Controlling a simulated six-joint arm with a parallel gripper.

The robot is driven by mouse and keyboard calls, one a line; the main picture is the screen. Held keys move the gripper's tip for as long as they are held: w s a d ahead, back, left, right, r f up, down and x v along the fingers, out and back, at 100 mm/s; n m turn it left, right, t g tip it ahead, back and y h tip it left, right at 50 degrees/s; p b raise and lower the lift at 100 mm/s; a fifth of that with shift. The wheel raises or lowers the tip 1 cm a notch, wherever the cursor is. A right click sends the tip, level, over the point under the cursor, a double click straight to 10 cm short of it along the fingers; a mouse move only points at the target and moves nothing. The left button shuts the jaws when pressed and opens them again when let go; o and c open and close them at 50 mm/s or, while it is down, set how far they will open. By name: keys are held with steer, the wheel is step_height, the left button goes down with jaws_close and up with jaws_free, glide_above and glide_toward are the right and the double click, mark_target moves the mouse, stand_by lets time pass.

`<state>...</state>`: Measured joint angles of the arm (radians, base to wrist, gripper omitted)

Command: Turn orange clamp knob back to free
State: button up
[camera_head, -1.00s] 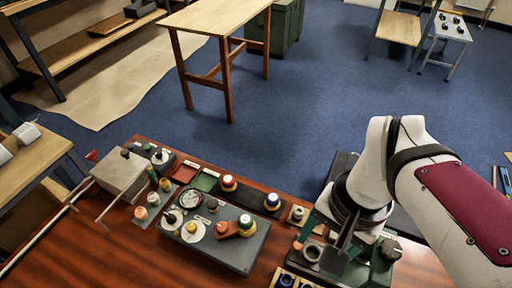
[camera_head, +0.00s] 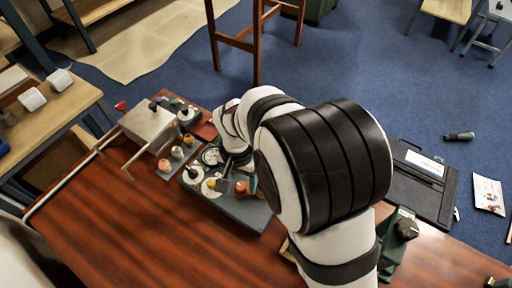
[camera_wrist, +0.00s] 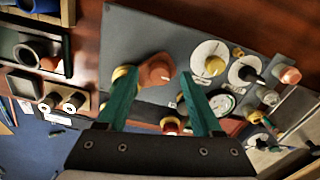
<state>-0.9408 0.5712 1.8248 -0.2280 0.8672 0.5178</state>
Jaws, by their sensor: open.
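The orange knob (camera_wrist: 156,72) stands on the grey panel, with a yellow round part (camera_wrist: 121,74) close beside it. It also shows in the head view (camera_head: 241,188), near the panel's right part. My gripper (camera_wrist: 160,74) is open, its two teal fingers pointing at the panel. In the wrist view the orange knob lies between the fingertips, closer to the left one, which overlaps the yellow part. I cannot tell whether a finger touches either. In the head view my arm hides most of the gripper and the panel's right end.
The grey panel (camera_wrist: 140,28) also carries white dials (camera_wrist: 209,58) with small knobs and a round gauge (camera_wrist: 222,103). A metal box (camera_head: 149,122) stands to the left. A green device (camera_head: 397,240) is right of my arm. The front-left wooden tabletop (camera_head: 130,235) is clear.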

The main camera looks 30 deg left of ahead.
steer(key=shift+f, duration=0.45)
jaws_close()
